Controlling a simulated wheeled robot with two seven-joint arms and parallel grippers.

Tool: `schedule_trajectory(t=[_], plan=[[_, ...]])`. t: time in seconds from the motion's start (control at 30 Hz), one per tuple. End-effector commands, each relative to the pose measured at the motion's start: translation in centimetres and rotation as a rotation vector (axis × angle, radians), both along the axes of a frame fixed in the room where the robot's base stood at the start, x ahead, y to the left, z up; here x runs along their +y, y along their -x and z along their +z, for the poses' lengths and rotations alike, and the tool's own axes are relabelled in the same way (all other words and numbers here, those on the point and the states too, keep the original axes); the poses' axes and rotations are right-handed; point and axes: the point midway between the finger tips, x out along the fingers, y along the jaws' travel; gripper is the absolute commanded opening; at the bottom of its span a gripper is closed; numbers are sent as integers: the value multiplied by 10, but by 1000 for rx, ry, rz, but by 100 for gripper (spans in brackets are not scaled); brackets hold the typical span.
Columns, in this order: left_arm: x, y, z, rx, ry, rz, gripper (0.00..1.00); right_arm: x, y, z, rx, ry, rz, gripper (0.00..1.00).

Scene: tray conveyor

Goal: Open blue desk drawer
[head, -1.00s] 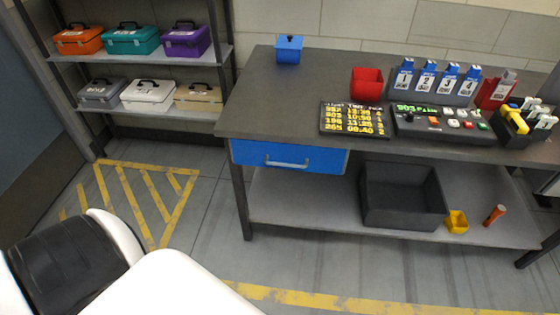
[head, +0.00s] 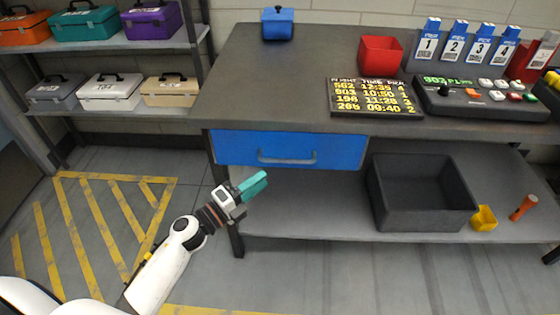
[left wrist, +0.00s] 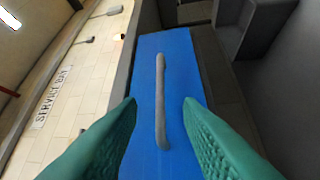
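The blue desk drawer (head: 230,148) is closed under the left part of the grey desk, with a grey bar handle (head: 287,160) across its front. My left gripper (head: 254,186) is in front of the desk, below and left of the handle, apart from it. In the left wrist view its two teal fingers (left wrist: 160,130) are spread with nothing between them. The drawer front (left wrist: 178,60) faces that camera, and the handle (left wrist: 160,95) lines up with the gap between the fingers. My right gripper does not show.
A black bin (head: 425,215), a small yellow bin (head: 484,217) and an orange cylinder (head: 524,207) are on the lower shelf (head: 310,222). The desktop (head: 260,85) holds a blue box (head: 278,24), a red bin (head: 380,55) and a display board (head: 375,98). A shelf with cases stands at left.

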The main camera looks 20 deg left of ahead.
Motion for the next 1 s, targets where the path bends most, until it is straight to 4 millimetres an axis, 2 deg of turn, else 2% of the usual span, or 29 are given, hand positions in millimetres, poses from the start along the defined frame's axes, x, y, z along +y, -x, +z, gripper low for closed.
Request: schedule_trajectory(t=[0.3, 0.5, 0.9, 0.93, 1.0], plan=[[-31, -57, 10, 0, 4, 2, 33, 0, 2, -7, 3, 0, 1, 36], [-44, -79, 12, 1, 4, 2, 33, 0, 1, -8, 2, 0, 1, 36], [-48, -87, 13, 3, 4, 2, 33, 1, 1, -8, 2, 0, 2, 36], [-48, -86, 13, 3, 4, 2, 31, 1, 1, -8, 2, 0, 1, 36], [-48, -86, 13, 3, 4, 2, 19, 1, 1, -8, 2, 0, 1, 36]])
